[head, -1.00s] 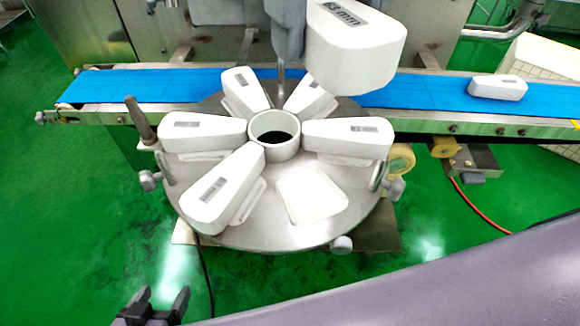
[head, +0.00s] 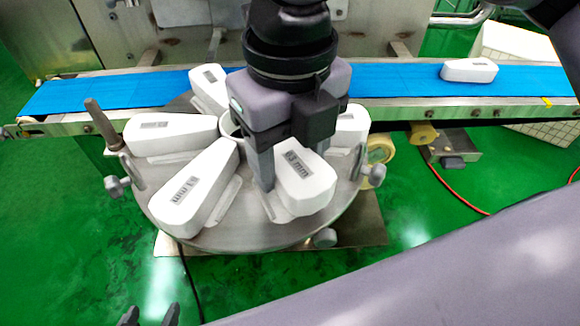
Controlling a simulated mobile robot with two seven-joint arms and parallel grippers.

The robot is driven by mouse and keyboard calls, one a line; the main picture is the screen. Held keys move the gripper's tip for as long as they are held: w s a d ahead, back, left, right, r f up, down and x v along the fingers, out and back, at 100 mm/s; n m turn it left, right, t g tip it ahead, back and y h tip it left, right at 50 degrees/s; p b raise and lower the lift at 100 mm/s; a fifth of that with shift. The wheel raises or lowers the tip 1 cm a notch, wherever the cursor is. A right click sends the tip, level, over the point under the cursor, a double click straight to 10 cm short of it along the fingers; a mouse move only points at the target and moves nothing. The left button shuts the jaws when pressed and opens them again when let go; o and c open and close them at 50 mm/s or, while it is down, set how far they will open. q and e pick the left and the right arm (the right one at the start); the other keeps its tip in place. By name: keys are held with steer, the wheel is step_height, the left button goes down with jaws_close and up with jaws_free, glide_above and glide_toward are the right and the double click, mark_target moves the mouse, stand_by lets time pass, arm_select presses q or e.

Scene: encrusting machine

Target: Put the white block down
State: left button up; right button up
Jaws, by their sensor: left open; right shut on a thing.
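The white block (head: 307,188), labelled "63 mm", is held in my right gripper (head: 292,165), which is shut on it with a finger on each side. The block is at the front-right part of the round metal plate (head: 240,240), over the spot where an empty white slot showed before. I cannot tell whether its underside touches the plate. Other white blocks stand on the plate, at the left (head: 165,135) and front left (head: 195,192). The central ring is mostly hidden by my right gripper. My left gripper (head: 150,316) is open and empty at the bottom edge.
A blue conveyor belt (head: 400,85) runs behind the plate, with another white block (head: 468,70) on its right part. An upright metal rod (head: 103,125) stands at the plate's left. Knobs project from the plate's edge. Green floor is clear in front.

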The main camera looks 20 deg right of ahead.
step_height(320, 180, down, 3)
steer(key=shift+r, duration=0.1)
steer(key=shift+f+b, duration=0.4)
steer(key=shift+b, duration=0.25)
steer(key=o, duration=1.1)
steer(key=shift+o, duration=0.4)
steer(key=shift+s, duration=0.1)
